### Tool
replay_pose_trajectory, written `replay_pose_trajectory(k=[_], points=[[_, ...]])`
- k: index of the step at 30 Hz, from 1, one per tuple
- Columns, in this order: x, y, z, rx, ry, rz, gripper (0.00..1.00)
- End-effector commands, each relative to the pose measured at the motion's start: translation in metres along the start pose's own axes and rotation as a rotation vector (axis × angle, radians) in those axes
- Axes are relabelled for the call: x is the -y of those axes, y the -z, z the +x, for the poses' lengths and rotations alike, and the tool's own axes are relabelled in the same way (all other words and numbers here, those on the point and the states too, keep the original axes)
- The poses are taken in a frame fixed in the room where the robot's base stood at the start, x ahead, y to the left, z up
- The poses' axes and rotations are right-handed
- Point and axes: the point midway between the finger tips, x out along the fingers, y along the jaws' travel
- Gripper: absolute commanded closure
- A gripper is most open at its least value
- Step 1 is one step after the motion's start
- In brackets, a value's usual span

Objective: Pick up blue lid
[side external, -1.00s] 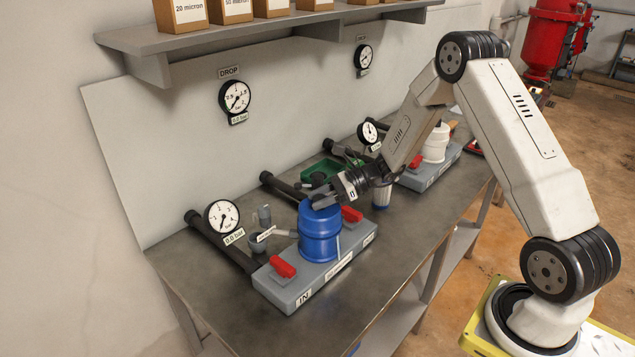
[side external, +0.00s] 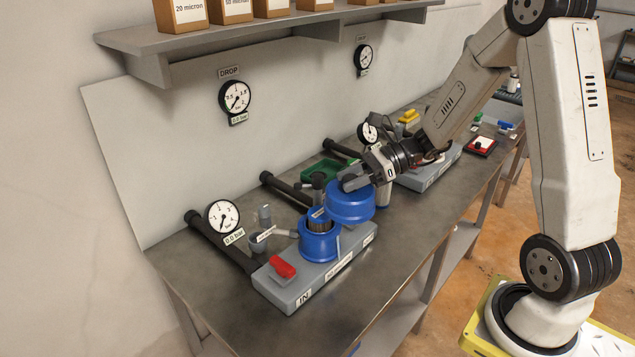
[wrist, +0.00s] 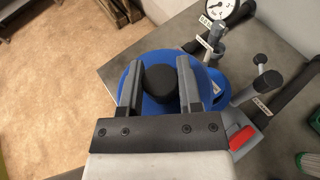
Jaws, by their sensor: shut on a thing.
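My gripper (side external: 352,180) is shut on the black knob of the blue lid (side external: 350,203). The lid is held in the air, slightly tilted, up and to the right of the blue housing base (side external: 320,243). The base stands on the grey manifold block (side external: 322,272), open at the top with a filter cartridge (side external: 320,218) showing inside. In the wrist view the lid (wrist: 158,62) lies under the two fingers (wrist: 158,85), with the black knob (wrist: 159,82) between them. Part of the base shows behind the lid there.
A pressure gauge (side external: 222,217) and black pipes stand at the left. A green tray (side external: 322,171) lies behind. A second grey manifold (side external: 428,172) stands to the right. The front bench strip is clear.

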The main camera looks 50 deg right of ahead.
Motion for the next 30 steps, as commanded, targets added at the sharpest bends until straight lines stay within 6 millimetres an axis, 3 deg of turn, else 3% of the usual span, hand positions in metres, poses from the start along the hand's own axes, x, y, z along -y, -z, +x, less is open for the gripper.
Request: replay_pose_trajectory(k=[12,30], points=[[-0.037,-0.011,-0.025,0.001,0.001,-0.001,1.0],[-0.043,-0.013,-0.029,0.001,0.0,-0.001,1.0]])
